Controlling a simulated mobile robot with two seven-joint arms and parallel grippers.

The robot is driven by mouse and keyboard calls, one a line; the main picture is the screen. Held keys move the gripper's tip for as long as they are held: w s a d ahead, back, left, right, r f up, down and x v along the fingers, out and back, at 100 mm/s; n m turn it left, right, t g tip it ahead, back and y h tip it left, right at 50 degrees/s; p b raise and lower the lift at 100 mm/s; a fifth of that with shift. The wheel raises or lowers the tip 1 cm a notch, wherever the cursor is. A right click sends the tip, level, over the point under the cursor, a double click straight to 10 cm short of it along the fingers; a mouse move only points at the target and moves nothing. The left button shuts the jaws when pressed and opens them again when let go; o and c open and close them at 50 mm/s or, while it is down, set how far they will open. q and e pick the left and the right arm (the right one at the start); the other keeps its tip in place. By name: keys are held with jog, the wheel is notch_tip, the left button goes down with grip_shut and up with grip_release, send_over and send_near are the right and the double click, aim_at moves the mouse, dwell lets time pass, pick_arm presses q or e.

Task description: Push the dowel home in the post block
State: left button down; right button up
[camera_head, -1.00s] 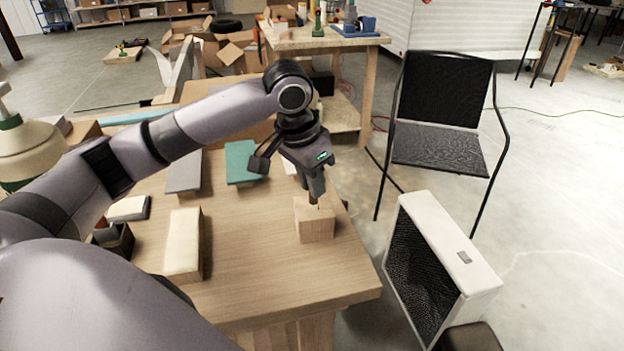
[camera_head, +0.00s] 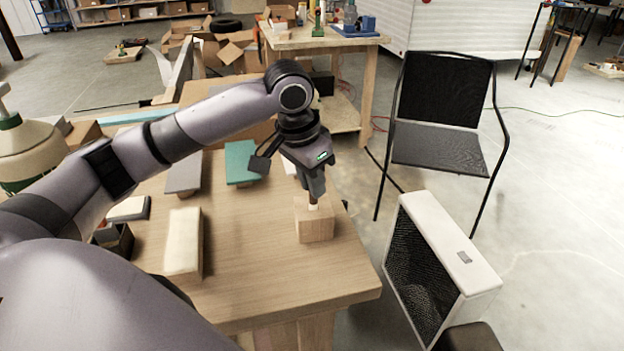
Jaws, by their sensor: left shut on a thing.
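The post block (camera_head: 315,227) is a pale wooden cube near the right edge of the wooden table. My left gripper (camera_head: 314,201) points down over the block's top face and is shut. A short pale bit of the dowel (camera_head: 313,207) shows between the fingertips and the block. The dowel looks upright. The fingers hide its upper part, and I cannot tell how deep it sits in the block. My right gripper is not in view.
A black chair (camera_head: 438,150) and a white box-shaped unit (camera_head: 450,245) stand to the right.

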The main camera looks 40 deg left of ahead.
aim_at(305, 211)
pick_arm(q)
jog(key=shift+f, duration=0.65)
dwell(0.4)
jog(key=c, duration=1)
grip_release()
jog(key=shift+r, duration=0.15)
jog(key=v, duration=0.7)
jog(key=shift+s, duration=0.1)
